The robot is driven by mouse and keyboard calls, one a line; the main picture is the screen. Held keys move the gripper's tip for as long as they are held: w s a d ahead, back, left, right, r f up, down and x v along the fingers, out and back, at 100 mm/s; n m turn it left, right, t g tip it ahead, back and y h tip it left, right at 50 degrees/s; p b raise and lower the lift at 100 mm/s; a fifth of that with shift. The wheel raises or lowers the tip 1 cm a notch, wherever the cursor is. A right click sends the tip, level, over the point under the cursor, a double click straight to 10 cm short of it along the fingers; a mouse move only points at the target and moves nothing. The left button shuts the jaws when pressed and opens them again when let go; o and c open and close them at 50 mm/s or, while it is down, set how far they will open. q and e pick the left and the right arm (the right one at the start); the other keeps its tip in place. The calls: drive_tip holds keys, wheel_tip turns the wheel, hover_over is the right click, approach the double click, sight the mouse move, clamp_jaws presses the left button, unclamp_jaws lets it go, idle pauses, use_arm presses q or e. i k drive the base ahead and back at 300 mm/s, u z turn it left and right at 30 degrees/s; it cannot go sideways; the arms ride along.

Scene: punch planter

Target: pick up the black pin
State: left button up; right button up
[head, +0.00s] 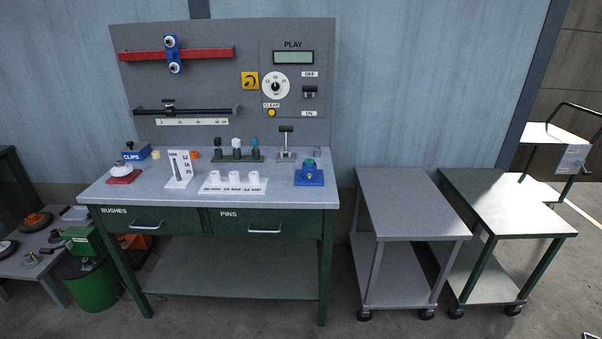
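A dark green rack (238,157) stands at the back of the workbench top, holding three upright pins. The left one looks like the black pin (217,144), with a dark top. The middle pin (236,145) has a whitish top, and the right pin (255,145) has a teal top. The pins are small here, so their lower parts are hard to make out. Neither of my grippers shows in the head view.
The workbench (140,190) also bears three white cups (234,177), an upright white card (179,169), a blue fixture (310,176) and a blue CLIPS box (135,153). Drawers are shut. Two carts (405,200) with bare tops stand to the right; a green bin (92,288) stands left.

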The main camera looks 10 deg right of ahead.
sight(217, 140)
drive_tip(key=u, duration=1.45)
drive_tip(key=i, duration=3.05)
drive_tip(key=z, duration=3.8)
